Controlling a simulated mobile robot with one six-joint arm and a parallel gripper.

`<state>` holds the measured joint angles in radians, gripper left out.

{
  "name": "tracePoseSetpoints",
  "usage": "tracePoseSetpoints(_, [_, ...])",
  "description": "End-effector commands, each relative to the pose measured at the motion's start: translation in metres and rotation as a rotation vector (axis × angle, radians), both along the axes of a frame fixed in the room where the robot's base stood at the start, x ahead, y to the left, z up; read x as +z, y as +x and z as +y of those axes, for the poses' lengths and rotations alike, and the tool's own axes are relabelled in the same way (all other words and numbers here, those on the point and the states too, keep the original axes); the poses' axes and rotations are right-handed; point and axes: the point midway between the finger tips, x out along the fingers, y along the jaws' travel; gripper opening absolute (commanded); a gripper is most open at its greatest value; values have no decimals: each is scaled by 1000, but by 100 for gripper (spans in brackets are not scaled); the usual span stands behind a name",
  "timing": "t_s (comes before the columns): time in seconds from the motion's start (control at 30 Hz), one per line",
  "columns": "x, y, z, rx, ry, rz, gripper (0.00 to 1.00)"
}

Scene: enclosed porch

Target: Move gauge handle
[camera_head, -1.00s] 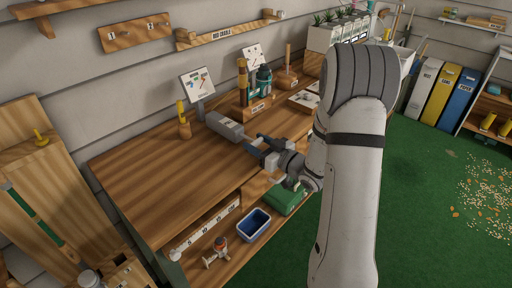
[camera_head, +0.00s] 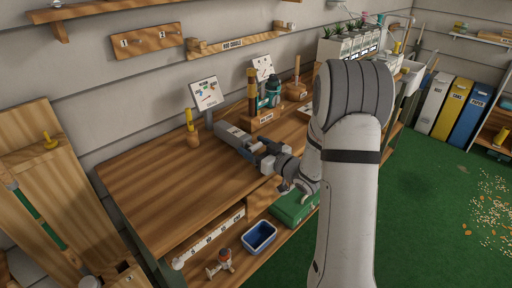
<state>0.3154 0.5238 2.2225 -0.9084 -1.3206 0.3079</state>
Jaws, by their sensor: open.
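A white gauge plate (camera_head: 206,93) with coloured marks and a needle stands on a short grey post at the back of the wooden workbench (camera_head: 150,190). A grey elongated block (camera_head: 232,133) lies on the bench in front of the post, reaching towards my gripper. Which part is the gauge handle is not clear. My gripper (camera_head: 257,148) is open, low over the bench at the near end of the grey block. Whether its fingers touch or surround the block cannot be told. My arm hides part of the bench's right side.
A yellow-topped wooden tool (camera_head: 192,130) stands left of the block. A wooden holder (camera_head: 266,115) with a teal tool stands behind it. A second white plate (camera_head: 262,67) is farther back. A blue bin (camera_head: 260,237) and green case (camera_head: 294,208) sit on the lower shelf. The bench's left part is clear.

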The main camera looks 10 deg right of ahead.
Motion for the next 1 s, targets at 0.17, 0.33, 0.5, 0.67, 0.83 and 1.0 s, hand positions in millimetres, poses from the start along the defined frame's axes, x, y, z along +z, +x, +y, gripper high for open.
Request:
tracePoseSetpoints(0.17, [0, -6, -5, -2, 0, 0, 69])
tracePoseSetpoints(0.33, [-1, -29, -20, -5, 1, 1, 69])
tracePoseSetpoints(0.5, [-1, -52, -34, -4, 0, 0, 69])
tracePoseSetpoints(0.67, [0, -64, -41, -3, 0, 0, 69])
tracePoseSetpoints(0.83, [0, -66, -42, -1, 0, 0, 69])
tracePoseSetpoints(1.0, [0, -66, -41, -1, 0, 0, 69])
